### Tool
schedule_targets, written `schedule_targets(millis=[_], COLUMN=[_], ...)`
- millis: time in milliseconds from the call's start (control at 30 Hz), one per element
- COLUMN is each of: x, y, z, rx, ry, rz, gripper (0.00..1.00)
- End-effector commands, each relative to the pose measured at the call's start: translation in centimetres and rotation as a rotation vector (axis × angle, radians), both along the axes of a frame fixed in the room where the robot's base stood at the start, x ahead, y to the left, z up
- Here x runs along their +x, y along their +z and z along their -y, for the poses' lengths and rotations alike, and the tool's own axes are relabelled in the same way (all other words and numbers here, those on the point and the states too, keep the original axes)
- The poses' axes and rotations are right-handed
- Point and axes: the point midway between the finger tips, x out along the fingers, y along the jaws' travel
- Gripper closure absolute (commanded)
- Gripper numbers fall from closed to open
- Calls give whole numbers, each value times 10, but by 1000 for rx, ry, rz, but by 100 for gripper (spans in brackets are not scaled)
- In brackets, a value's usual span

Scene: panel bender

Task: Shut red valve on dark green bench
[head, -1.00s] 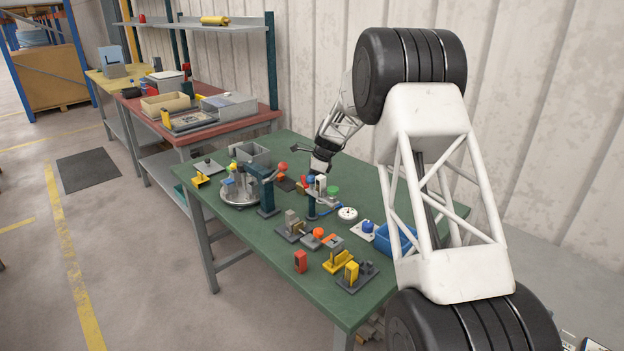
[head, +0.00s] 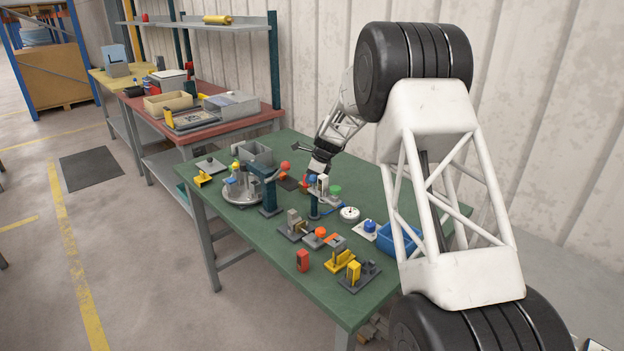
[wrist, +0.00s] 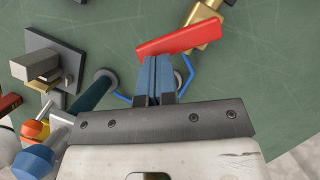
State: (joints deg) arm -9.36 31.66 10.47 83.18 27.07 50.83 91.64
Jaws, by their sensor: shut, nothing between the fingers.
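The red valve shows in the wrist view as a long flat red lever (wrist: 178,39) on a brass body (wrist: 205,22). The lever slants across the picture, its right end over the brass body. My gripper (wrist: 157,60) has two blue fingers closed together, with nothing between them. The fingertips appear right beside the lever's near edge, left of its middle; I cannot tell whether they touch it. In the head view, parts on the dark green bench (head: 240,280) hide the fingertips, and I cannot make out the valve clearly.
A blue bent wire (wrist: 189,75) lies around the fingers. A dark post (wrist: 95,92) and a grey block fixture (wrist: 40,65) stand to the left. A blue ball knob (wrist: 33,160) is at lower left. A turntable fixture (head: 240,195) and a blue bin (head: 397,243) share the crowded bench.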

Motion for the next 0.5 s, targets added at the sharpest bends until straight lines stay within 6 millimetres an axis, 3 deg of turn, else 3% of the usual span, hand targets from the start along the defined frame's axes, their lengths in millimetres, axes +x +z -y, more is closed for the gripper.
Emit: schedule_targets(millis=[500], x=[-4], y=[-3], z=[-6], rx=[-1], ry=[-124], rz=[-3], gripper=[100])
